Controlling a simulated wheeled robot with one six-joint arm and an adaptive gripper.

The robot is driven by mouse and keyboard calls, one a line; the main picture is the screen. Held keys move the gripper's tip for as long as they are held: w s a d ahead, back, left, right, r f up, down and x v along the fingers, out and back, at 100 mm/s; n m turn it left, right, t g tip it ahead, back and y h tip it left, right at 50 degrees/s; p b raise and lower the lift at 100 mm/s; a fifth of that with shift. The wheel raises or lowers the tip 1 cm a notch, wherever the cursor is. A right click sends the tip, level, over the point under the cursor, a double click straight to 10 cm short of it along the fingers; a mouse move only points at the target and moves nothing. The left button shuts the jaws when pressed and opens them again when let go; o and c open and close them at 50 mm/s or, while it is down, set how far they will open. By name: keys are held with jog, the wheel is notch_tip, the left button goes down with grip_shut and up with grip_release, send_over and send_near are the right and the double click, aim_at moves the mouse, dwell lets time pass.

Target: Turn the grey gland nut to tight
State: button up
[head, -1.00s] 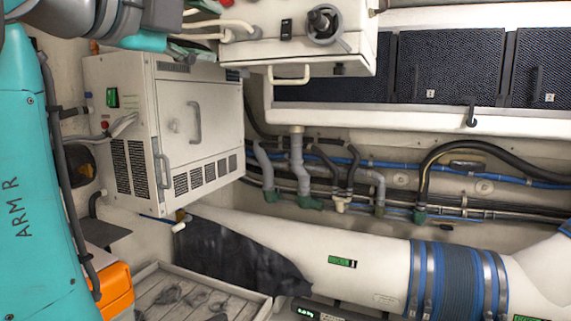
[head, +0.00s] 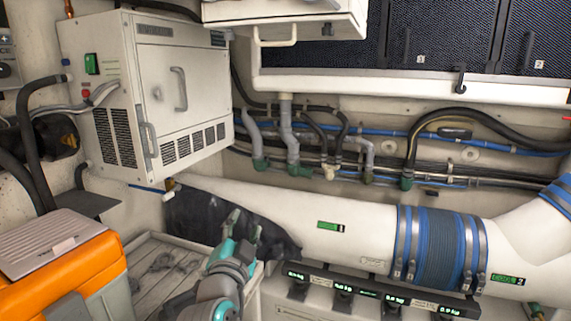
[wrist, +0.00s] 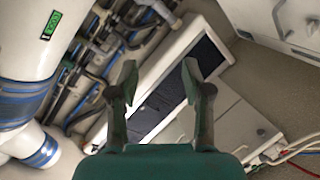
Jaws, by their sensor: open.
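I cannot pick out the grey gland nut with certainty in either view now. My gripper (head: 245,224) is low in the middle of the head view, in front of a dark patch on the big white pipe (head: 365,241). Its two fingers are apart, with nothing seen between them. In the wrist view, my gripper (wrist: 160,74) has open, empty jaws pointing toward a white locker front with dark panels (wrist: 205,57), some way off.
A white cabinet (head: 175,90) hangs at the left, above an orange box (head: 75,275). A strip of small green displays (head: 375,288) lies below the pipe. A blue sleeve with clamps (head: 437,247) rings the pipe. Hoses run along the wall.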

jog(key=s+d+f+n+g+y, duration=0.1)
jog(key=s+d+f+n, duration=0.3)
jog(key=f, duration=0.6)
jog(key=s+d+f+n+y, duration=0.1)
jog(key=s+d+f, duration=0.3)
jog(key=f, duration=0.6)
jog(key=s+d+f+n+g+y, duration=0.15)
jog(key=s+d+f+n, duration=0.25)
jog(key=s+d+f, duration=0.65)
jog(key=s+d+f+g, duration=0.1)
jog(key=s+d+f, duration=0.1)
jog(key=s, duration=0.7)
jog(key=s+d+f, duration=0.3)
jog(key=s, duration=0.6)
jog(key=s+d+r+h, duration=0.1)
jog(key=s+d+r, duration=0.1)
jog(key=s, duration=0.5)
jog(key=s+d+r+h, duration=0.1)
jog(key=s+r, duration=0.2)
jog(key=s, duration=0.5)
jog(key=shift+s+d+r+n, duration=0.15)
jog(key=shift+d+r+n, duration=0.15)
jog(key=shift+d, duration=0.05)
jog(key=shift+g, duration=0.25)
